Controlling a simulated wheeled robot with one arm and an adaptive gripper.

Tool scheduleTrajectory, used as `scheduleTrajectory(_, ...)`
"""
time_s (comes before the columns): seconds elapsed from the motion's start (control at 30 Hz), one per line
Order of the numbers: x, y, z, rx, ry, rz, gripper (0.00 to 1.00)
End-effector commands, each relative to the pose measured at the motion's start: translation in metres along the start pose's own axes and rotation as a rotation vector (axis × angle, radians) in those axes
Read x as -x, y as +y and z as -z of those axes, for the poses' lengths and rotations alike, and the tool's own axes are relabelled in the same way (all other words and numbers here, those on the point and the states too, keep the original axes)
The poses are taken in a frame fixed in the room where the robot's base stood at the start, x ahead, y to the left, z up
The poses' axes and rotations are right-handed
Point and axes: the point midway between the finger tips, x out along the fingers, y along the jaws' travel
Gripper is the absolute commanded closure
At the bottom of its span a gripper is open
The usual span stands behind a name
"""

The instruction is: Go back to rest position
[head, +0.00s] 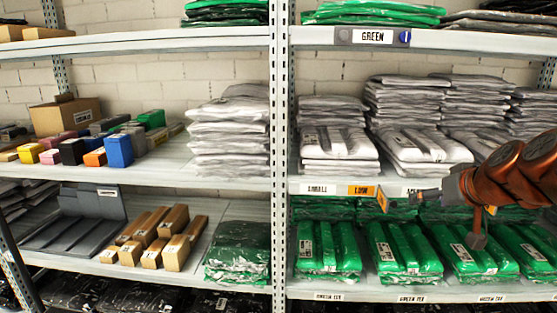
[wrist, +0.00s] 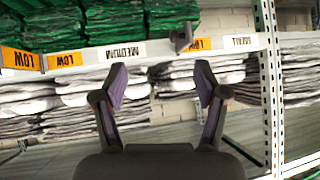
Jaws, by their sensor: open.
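My gripper (head: 395,198) is in front of the right shelving bay in the head view, at the height of the labelled shelf edge. My orange arm reaches in from the right edge. In the wrist view my gripper (wrist: 161,82) has its two fingers spread wide apart with nothing between them. The wrist picture is upside down. Stacks of white bagged garments (wrist: 75,92) and green bagged garments (wrist: 110,20) show beyond the fingers. I cannot tell the exact gap between the fingertips and the shelf.
White bags (head: 338,145) fill the right middle shelf, and green bags (head: 400,248) lie on the shelf below. A steel upright (head: 280,150) divides the bays. The left bay holds coloured boxes (head: 118,150), brown cartons (head: 176,252) and grey flat bins (head: 75,228).

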Motion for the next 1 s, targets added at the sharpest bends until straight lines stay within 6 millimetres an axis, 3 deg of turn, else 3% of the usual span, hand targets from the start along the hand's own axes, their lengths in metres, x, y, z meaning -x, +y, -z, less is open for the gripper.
scheduleTrajectory(0.23,-0.013,-0.092,-0.108,-0.001,-0.308,0.103,0.28)
scheduleTrajectory(0.43,0.008,-0.141,-0.219,-0.010,-0.609,0.105,0.28)
scheduleTrajectory(0.53,0.028,-0.153,-0.272,-0.016,-0.755,0.077,0.28)
scheduleTrajectory(0.7,0.062,-0.157,-0.335,-0.023,-0.935,0.006,0.28)
scheduleTrajectory(1.0,0.115,-0.147,-0.408,-0.029,-1.153,-0.134,0.28)
